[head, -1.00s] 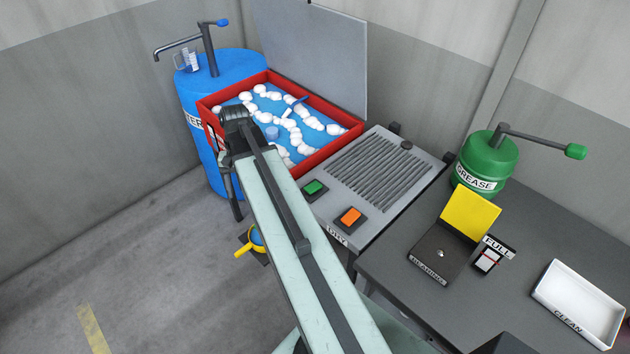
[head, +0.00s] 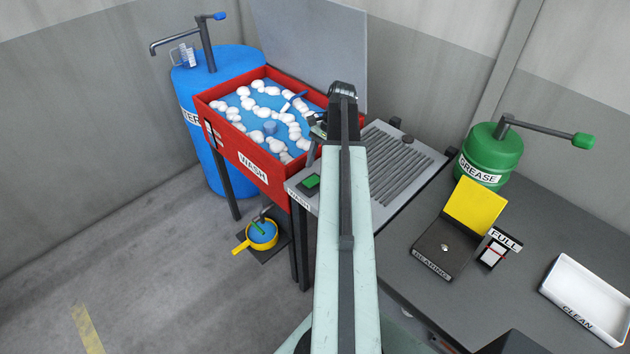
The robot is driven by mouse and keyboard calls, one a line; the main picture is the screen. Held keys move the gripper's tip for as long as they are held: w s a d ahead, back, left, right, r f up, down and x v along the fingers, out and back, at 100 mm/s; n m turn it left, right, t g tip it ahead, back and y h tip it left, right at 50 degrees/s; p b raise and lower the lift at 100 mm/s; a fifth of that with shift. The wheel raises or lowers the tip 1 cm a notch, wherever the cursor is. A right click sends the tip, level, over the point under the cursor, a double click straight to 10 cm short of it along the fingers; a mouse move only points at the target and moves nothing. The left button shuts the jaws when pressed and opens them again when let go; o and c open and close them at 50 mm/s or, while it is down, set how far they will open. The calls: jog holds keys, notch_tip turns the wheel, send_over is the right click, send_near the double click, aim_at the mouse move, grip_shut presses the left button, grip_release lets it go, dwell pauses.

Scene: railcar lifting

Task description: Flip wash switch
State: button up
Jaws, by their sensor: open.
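The green wash switch (head: 310,182) sits in a dark base at the front left corner of the grey panel, beside a small label that seems to read WASH. Whether it is flipped I cannot tell. My gripper (head: 314,150) hangs down from the arm's end, just behind and above the switch in the picture, by the right wall of the red wash tub (head: 232,140). It is open and seems empty, apart from the switch. My own arm partly hides it. The tub holds blue liquid with white foam and a blue-handled brush.
A grey lid (head: 315,45) stands up behind the tub. A blue water barrel (head: 205,150) is at left. A grooved drying rack (head: 400,165) is right of my arm. A green grease can (head: 490,150), bearing box (head: 440,250) and white clean tray (head: 590,295) are on the right bench.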

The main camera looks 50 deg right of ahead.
aim_at(314, 179)
jog(key=b+x, duration=0.2)
jog(key=x, duration=0.1)
jog(key=shift+f, duration=0.35)
jog(key=shift+a, duration=0.1)
jog(key=shift+r, duration=0.1)
